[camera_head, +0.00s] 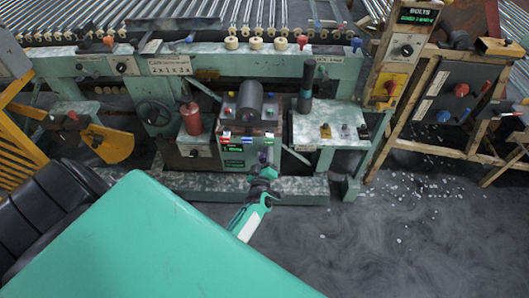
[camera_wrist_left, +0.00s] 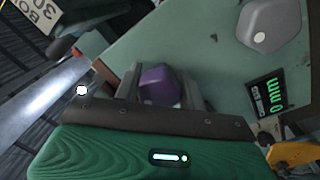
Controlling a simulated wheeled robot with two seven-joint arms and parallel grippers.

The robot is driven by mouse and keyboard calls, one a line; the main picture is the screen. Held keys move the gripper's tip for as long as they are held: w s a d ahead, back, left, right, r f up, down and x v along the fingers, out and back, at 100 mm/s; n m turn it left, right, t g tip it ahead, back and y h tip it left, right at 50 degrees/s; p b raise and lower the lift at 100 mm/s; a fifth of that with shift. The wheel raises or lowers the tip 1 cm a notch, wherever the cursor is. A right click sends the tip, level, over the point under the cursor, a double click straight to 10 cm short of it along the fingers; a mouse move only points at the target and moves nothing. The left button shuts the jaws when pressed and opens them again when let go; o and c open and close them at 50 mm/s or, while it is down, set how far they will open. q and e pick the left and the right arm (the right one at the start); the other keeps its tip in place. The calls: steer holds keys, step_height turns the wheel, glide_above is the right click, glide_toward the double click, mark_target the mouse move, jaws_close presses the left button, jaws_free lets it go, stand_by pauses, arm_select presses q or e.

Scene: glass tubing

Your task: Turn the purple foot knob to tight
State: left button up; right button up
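The purple foot knob (camera_wrist_left: 160,87) is faceted and sits between the fingers of my left gripper (camera_wrist_left: 160,92) in the left wrist view. It fills the gap between them, and the fingers look shut on it, one on each side. In the head view, my left gripper (camera_head: 262,174) is at the lower front of the small machine head (camera_head: 247,132), at its right side. It hides much of the knob there. My right gripper is not in view.
A green display reading 0 mm (camera_wrist_left: 268,100) and a grey knob (camera_wrist_left: 272,25) are on the panel beside the purple knob. A handwheel (camera_head: 154,113) and red cylinder (camera_head: 191,119) stand left. Floor at right front is open, with scattered white bits.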

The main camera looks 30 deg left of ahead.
arm_select(q)
steer(key=o, duration=0.3)
steer(key=shift+o, duration=0.2)
steer(key=shift+s, duration=0.1)
steer(key=v, duration=1.3)
steer(key=shift+s+d, duration=0.2)
steer(key=shift+s, duration=0.1)
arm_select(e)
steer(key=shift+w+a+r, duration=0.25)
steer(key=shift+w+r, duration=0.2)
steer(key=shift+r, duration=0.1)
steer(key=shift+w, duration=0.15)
